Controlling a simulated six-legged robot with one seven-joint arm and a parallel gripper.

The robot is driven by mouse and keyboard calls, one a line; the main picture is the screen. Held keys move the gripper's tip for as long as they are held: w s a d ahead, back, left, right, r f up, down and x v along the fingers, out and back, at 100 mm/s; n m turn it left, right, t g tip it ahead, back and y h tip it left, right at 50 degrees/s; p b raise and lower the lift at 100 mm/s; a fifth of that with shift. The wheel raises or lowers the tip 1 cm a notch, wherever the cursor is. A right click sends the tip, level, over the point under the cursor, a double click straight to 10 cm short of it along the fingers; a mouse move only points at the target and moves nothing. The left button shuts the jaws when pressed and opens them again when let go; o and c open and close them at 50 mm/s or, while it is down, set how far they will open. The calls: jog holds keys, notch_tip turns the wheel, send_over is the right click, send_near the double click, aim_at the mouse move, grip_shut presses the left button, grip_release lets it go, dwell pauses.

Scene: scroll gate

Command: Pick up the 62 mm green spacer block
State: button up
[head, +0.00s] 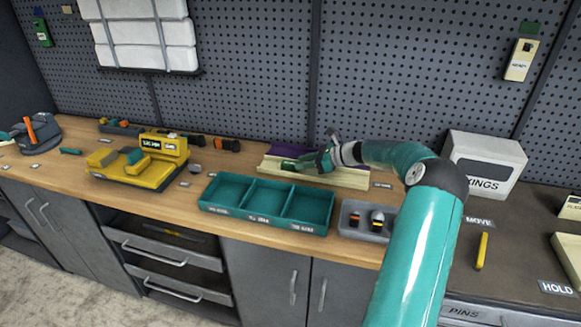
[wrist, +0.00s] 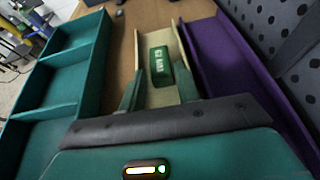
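A green block (wrist: 160,66) with a white printed label lies on a pale wooden channel (wrist: 158,38) in the wrist view; the print is too blurred to read surely. My gripper (wrist: 158,80) is open, one finger on each side of the block's near end. A gap shows between the left finger and the block; the right finger is close to it, and contact is unclear. In the head view my gripper (head: 308,163) is low over the pale channel (head: 345,179), and the block is hard to tell apart from the green fingers.
A teal tray (head: 264,212) with three empty compartments stands in front of the channel. A purple strip (wrist: 225,60) runs beside the channel, near the pegboard. A grey tray (head: 346,232) with small parts, a white box (head: 485,165) and a yellow fixture (head: 125,171) stand around.

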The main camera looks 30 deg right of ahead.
aim_at(291, 163)
jog(key=shift+x, duration=2.75)
jog(key=shift+r, duration=0.1)
jog(key=c, duration=0.7)
jog(key=shift+r, duration=0.1)
